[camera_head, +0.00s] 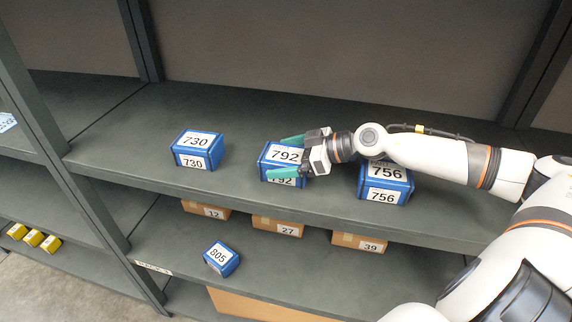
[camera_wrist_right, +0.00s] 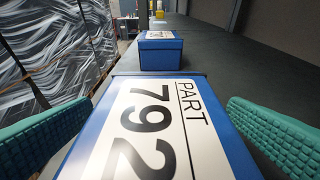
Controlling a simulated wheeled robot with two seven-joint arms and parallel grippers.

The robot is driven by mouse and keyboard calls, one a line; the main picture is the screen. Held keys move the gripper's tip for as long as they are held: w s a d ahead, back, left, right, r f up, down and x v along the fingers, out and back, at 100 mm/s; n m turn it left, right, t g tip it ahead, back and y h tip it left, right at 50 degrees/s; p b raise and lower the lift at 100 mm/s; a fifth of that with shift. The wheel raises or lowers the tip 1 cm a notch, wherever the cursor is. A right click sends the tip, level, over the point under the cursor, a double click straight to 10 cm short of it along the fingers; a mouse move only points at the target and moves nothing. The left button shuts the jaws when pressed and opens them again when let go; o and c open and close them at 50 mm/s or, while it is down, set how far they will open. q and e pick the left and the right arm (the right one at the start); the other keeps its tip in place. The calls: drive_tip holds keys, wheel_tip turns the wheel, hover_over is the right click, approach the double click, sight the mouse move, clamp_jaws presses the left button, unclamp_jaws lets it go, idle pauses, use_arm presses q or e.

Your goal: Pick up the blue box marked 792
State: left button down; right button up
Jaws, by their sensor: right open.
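The blue box marked 792 (camera_head: 270,165) sits on the upper shelf, between the boxes marked 730 and 756. My right gripper (camera_head: 285,155) is open, with one green finger on the far side of the 792 box and one on the near side. In the right wrist view the 792 box (camera_wrist_right: 150,140) fills the lower middle, its label reading PART 792. The green fingers stand left and right of it, and gaps show between them and the box. The box rests on the shelf. My left gripper is not in view.
Blue box 730 (camera_head: 198,150) stands to the left and blue box 756 (camera_head: 385,184) to the right, under my right arm. The upper shelf (camera_head: 240,115) is bare behind the boxes. Blue box 805 (camera_head: 221,258) and brown boxes marked 12, 27 (camera_head: 277,226) and 39 are on the shelf below.

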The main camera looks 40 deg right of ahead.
drive_tip(key=c, duration=1.4)
